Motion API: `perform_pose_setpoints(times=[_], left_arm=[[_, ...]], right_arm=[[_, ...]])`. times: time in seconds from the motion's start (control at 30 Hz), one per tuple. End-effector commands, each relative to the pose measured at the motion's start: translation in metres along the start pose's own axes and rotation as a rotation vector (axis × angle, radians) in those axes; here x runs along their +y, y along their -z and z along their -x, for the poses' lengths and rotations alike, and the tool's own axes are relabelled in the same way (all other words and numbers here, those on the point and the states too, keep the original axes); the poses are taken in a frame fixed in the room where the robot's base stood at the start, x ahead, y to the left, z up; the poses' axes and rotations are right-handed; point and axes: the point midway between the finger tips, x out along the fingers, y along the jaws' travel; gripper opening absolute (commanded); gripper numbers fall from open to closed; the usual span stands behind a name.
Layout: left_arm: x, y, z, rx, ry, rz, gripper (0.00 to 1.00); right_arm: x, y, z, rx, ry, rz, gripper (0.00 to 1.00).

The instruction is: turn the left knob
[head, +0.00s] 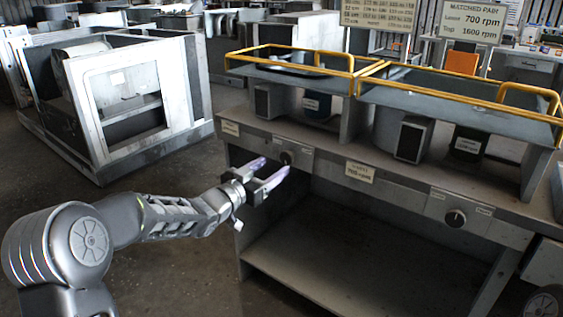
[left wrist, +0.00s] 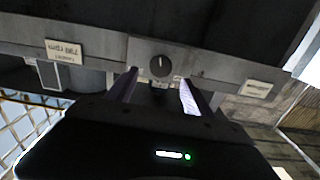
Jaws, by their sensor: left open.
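The left knob (head: 286,157) is a small dark round knob on a light plate on the bench's front panel, in the head view. In the left wrist view the knob (left wrist: 160,66) shows upside down with a pale pointer line, just beyond and between the fingertips. My left gripper (head: 272,172) is open, with its two fingers pointing at the panel close to the knob. In the left wrist view the gripper (left wrist: 160,88) has nothing between its fingers. Whether a fingertip touches the knob I cannot tell. My right gripper is not in view.
A second knob (head: 455,218) is on the panel further right. A label plate (head: 360,171) sits between the knobs. The grey bench (head: 330,250) has yellow-railed trays (head: 450,90) on top and a lower shelf. A white-framed housing (head: 125,95) stands at left.

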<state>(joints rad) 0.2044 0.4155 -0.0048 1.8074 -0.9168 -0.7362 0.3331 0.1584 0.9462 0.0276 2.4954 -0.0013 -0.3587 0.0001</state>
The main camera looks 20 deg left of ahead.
Motion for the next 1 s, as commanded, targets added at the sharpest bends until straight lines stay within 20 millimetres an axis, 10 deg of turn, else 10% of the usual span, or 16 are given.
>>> perform_pose_setpoints(times=[0.3,0.67,1.0], left_arm=[[0.0,-0.001,-0.046,0.0,0.0,0.0,0.6],[0.0,0.0,-0.053,0.0,0.001,0.0,0.6],[0.0,-0.001,-0.052,-0.001,0.001,0.001,0.33]], right_arm=[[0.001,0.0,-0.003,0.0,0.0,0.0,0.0],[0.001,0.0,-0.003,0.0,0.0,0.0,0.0],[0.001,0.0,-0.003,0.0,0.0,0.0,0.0]])
